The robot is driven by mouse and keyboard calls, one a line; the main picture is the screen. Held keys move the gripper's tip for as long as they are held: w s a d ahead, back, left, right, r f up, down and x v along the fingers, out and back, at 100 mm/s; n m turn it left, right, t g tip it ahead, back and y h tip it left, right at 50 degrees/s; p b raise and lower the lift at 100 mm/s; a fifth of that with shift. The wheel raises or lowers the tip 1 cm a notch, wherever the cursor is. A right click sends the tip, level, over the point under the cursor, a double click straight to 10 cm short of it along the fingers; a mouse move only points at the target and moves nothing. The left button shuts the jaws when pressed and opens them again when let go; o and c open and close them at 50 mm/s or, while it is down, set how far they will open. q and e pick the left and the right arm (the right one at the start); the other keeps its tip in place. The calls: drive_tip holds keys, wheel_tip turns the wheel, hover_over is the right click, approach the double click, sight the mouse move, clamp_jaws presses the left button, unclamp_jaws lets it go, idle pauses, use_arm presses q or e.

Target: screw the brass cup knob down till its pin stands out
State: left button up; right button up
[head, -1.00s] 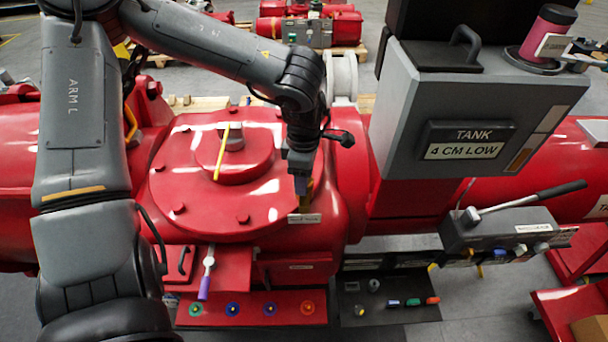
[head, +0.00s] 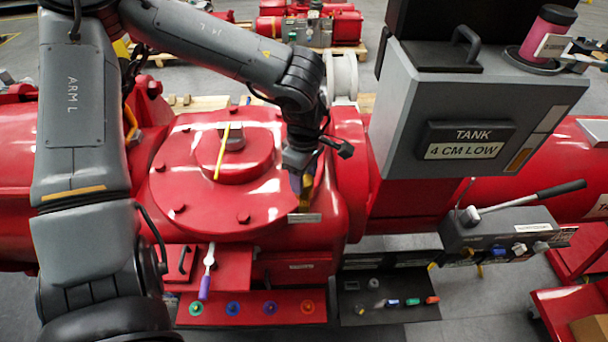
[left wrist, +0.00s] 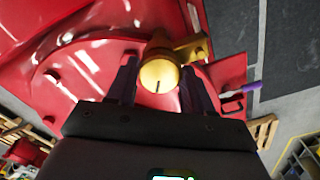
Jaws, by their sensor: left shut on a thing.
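The brass cup knob (left wrist: 159,76) shows in the left wrist view with a short dark mark on its round end face. It sits on a brass bracket (left wrist: 192,48) on the red housing. My left gripper (left wrist: 160,84) is shut on the knob, one dark finger on each side. In the head view, my left gripper (head: 301,188) points down at the right front of the red housing (head: 245,205), where the knob is mostly hidden behind the fingers. I cannot make out a pin standing out of the knob.
A grey tank box (head: 464,143) reading "TANK 4 CM LOW" stands to the right. A yellow pointer (head: 221,155) lies on the housing's round cover. A purple-handled lever (head: 205,280) and a red strip with coloured rings (head: 252,313) are in front. A grey lever box (head: 500,232) stands at right.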

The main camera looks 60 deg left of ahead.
use_arm(q)
drive_tip(key=o, duration=1)
drive_tip(key=shift+o, duration=0.2)
wheel_tip(320, 180, up, 11)
idle(0.3)
